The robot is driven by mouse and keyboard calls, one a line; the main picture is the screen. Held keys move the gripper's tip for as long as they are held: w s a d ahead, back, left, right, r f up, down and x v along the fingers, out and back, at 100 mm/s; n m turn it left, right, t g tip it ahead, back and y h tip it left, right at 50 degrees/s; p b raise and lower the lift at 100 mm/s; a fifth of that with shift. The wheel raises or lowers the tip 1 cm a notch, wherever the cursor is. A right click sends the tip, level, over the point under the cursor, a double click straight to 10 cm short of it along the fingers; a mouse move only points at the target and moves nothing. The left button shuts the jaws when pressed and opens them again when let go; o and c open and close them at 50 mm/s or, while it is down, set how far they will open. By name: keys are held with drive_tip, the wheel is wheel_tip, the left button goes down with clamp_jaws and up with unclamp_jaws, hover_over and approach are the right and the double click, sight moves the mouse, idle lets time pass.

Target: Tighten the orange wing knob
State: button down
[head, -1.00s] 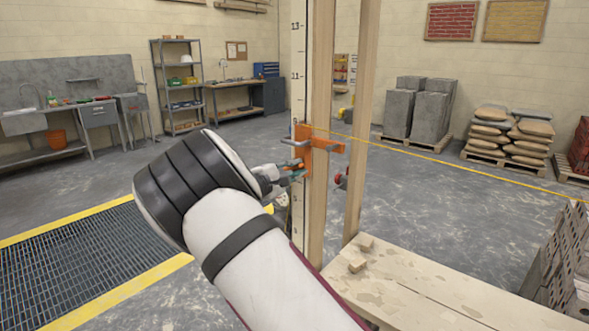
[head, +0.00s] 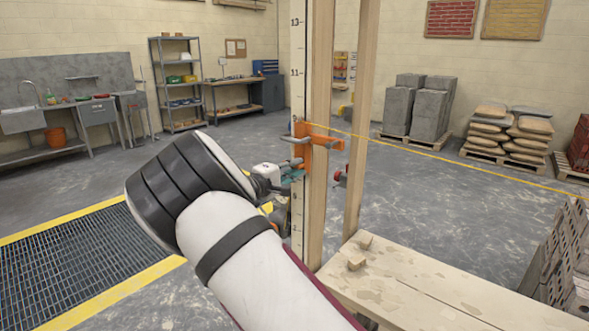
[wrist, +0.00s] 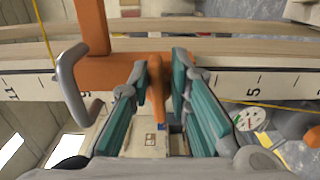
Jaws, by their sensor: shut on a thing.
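The orange wing knob (wrist: 156,88) stands between the two teal pads of my gripper (wrist: 158,72) in the wrist view. My gripper is shut on it, one finger on each side. The knob sits on an orange clamp (wrist: 91,28) fixed to a pole with a numbered scale. In the head view the clamp (head: 322,142) is on the wooden post, and my gripper (head: 292,178) reaches the post just below it. The knob is hidden there by my gripper and wrist.
A grey bar handle (wrist: 70,85) sticks out of the clamp, left of my fingers. A yellow line (head: 440,163) runs right from the clamp. A second wooden post (head: 361,110) stands to the right. A plank bench (head: 430,285) is at the lower right.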

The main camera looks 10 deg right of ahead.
drive_tip(key=shift+w+a+r, duration=0.15)
drive_tip(key=shift+a+r, duration=0.05)
drive_tip(key=shift+a, duration=0.1)
drive_tip(key=c, duration=1.5)
unclamp_jaws()
drive_tip(key=shift+c, duration=0.2)
drive_tip(key=shift+o, duration=0.6)
drive_tip(key=shift+d+f, duration=0.1)
drive_tip(key=v, duration=1.2)
drive_tip(key=shift+o, duration=0.5)
